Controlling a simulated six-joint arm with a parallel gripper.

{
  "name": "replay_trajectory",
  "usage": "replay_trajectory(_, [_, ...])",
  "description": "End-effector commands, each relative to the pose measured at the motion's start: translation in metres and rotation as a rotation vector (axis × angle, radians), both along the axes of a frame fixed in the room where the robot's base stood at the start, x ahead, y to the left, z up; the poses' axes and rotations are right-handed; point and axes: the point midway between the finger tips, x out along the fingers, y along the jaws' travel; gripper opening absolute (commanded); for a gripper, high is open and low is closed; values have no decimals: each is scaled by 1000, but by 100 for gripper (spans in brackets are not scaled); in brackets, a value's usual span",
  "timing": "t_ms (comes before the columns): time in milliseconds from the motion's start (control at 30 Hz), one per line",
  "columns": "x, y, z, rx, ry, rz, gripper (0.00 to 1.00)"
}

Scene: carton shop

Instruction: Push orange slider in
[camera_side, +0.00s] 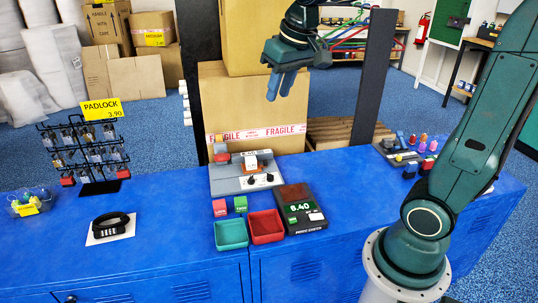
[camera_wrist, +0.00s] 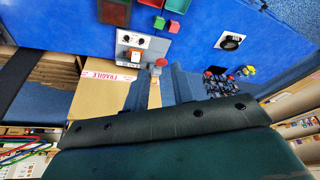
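A grey device (camera_side: 232,183) stands on the blue bench, with an orange slider (camera_side: 264,154) beside a white block on its top. In the wrist view the orange slider (camera_wrist: 135,54) shows on the device's panel (camera_wrist: 154,46), left of a red knob. How far the slider sticks out is too small to tell. My gripper (camera_side: 278,93) is up in the air above and behind the device, fingers pointing down, clear of it. In the wrist view the two fingers of my gripper (camera_wrist: 161,78) stand apart with nothing between them.
A red knob (camera_side: 222,157) stands at the device's left end. A padlock rack (camera_side: 86,154) is at left. Cardboard boxes (camera_side: 253,105) rise behind the bench. The air above the device is free.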

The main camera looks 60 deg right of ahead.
Motion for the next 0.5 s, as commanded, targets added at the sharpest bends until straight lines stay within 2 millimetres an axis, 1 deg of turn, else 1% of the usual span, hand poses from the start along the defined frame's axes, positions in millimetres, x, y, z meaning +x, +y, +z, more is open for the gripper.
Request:
replay_trajectory(33, [12, -7, -2, 4, 13, -17, 25])
replay_trajectory(100, [28, -16, -5, 9, 26, -42, 25])
replay_trajectory(333, [75, -48, -20, 26, 71, -115, 25])
replay_trajectory(500, [106, -74, -38, 40, 105, -171, 25])
